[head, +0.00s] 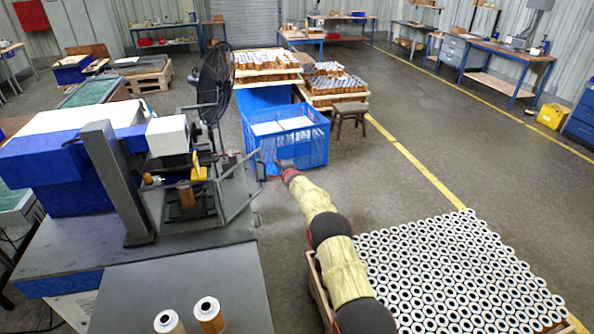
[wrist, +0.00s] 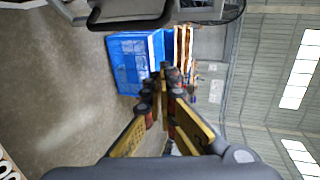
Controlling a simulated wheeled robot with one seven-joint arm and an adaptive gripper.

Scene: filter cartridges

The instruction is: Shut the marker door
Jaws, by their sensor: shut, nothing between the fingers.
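The marker (head: 190,175) stands on the grey bench at left, with a copper-coloured cartridge (head: 187,196) inside it. Its door (head: 246,203), a grey bar frame, stands out from the right side of the marker and looks open. My gripper (head: 284,164) is just right of the door frame, apart from it as far as I can tell. In the wrist view my gripper (wrist: 162,72) has its fingers together, with nothing between them. A dark grey bar and handle-like part (wrist: 130,18), probably of the door, crosses the top of the wrist view.
Two cartridges (head: 209,314) stand on the bench's front part. A crate full of white-topped cartridges (head: 455,270) is at lower right, beside my arm. A blue crate (head: 300,150) stands on the floor behind my gripper, and a black fan (head: 215,85) behind the marker.

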